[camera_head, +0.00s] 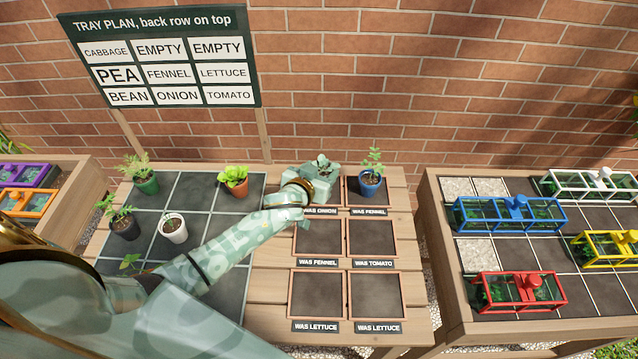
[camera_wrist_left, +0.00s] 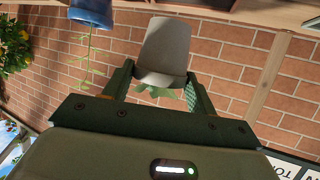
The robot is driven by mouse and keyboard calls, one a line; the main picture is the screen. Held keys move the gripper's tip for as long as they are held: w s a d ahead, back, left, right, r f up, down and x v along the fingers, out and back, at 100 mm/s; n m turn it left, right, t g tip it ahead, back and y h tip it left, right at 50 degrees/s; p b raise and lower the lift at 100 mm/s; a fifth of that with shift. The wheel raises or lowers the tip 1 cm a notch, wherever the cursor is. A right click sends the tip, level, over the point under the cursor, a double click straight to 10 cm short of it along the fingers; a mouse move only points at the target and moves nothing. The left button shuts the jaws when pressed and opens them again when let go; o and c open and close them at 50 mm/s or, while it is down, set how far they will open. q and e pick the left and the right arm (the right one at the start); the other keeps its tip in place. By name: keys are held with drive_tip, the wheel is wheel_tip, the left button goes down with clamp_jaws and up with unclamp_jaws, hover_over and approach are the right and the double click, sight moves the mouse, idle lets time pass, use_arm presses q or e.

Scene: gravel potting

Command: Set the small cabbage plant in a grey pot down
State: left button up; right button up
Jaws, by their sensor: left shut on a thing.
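The small cabbage plant (camera_head: 321,163) shows its leaves above my left gripper (camera_head: 323,176), over the back-left slot, labelled WAS ONION. Its grey pot is mostly hidden by the gripper in the head view. In the left wrist view the grey pot (camera_wrist_left: 166,44) is clear between the two fingers, with green leaves beyond it, upside down in that picture. The left gripper is shut on the pot. I cannot tell whether the pot's base touches the slot. My right gripper is not in view.
A blue pot (camera_head: 370,187) stands in the back-right slot, close beside the gripper. The front slots (camera_head: 318,293) are empty. Several potted plants stand on the dark tray (camera_head: 203,187) at left. A sign (camera_head: 160,60) stands behind. Coloured caged boxes (camera_head: 515,210) sit on the right table.

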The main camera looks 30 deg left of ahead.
use_arm(q)
drive_tip(key=shift+w+a+f, duration=0.4)
drive_tip(key=shift+w+f, duration=0.1)
drive_tip(key=shift+f, duration=0.2)
drive_tip(key=f+b, duration=0.1)
drive_tip(key=f, duration=0.1)
drive_tip(key=f+b, duration=0.1)
drive_tip(key=f, duration=0.1)
drive_tip(key=shift+w+a+b, duration=0.2)
drive_tip(key=shift+w+b, duration=0.1)
drive_tip(key=shift+b, duration=0.05)
drive_tip(key=shift+r, duration=0.15)
drive_tip(key=shift+s+f, duration=0.1)
drive_tip(key=shift+f, duration=0.15)
drive_tip(key=o, duration=1)
drive_tip(key=shift+o, duration=0.2)
drive_tip(key=shift+r, duration=0.1)
